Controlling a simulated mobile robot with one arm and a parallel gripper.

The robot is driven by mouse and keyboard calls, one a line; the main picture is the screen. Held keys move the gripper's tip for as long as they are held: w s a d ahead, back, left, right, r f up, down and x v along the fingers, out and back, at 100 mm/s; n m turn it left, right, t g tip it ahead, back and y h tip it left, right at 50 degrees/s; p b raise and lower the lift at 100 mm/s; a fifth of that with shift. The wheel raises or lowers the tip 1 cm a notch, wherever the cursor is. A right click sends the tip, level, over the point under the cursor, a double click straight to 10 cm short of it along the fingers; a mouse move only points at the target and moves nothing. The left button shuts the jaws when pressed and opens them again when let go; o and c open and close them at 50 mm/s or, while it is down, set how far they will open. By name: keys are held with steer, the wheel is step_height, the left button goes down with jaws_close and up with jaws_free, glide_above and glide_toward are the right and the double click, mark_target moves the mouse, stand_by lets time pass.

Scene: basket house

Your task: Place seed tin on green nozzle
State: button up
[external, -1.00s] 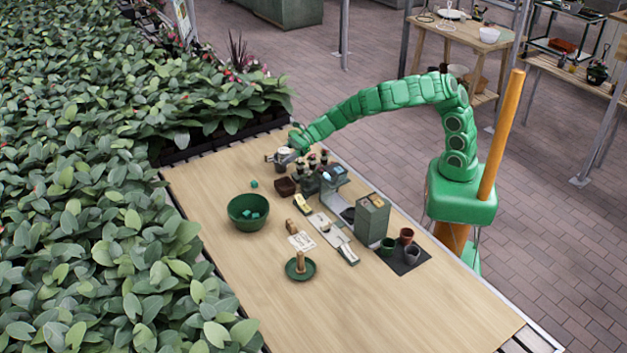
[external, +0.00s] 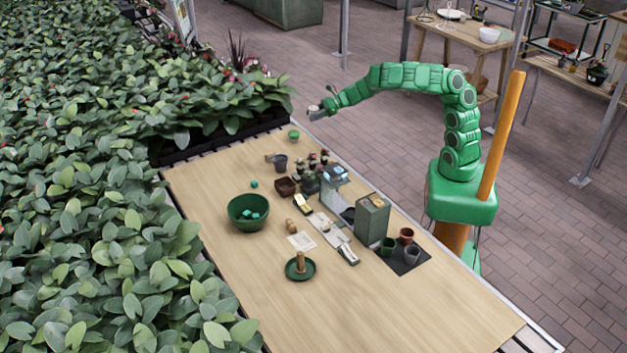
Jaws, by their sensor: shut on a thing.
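My gripper (external: 316,114) is raised above the far right corner of the table. It is shut on a small, pale-topped round thing that looks like the seed tin (external: 313,108). The tin is apart from the table, and the fingers hide part of it. A small green thing (external: 294,134) stands on the table below and left of the gripper. It may be the green nozzle, but it is too small to tell. A grey pot (external: 281,162) stands nearer, with a small metal thing (external: 269,157) at its left.
The near table is clear. Dense plants (external: 80,180) border the left.

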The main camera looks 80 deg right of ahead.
steer(key=s+d, duration=0.1)
steer(key=d, duration=0.2)
glide_above(294, 131)
steer(key=shift+m, duration=0.3)
steer(key=shift+f, duration=6.35)
steer(key=o, duration=1)
steer(key=shift+f, duration=0.1)
steer(key=shift+o, duration=0.2)
steer(key=v, duration=1.2)
steer(key=shift+a+h, duration=0.2)
steer(key=shift+h, duration=0.1)
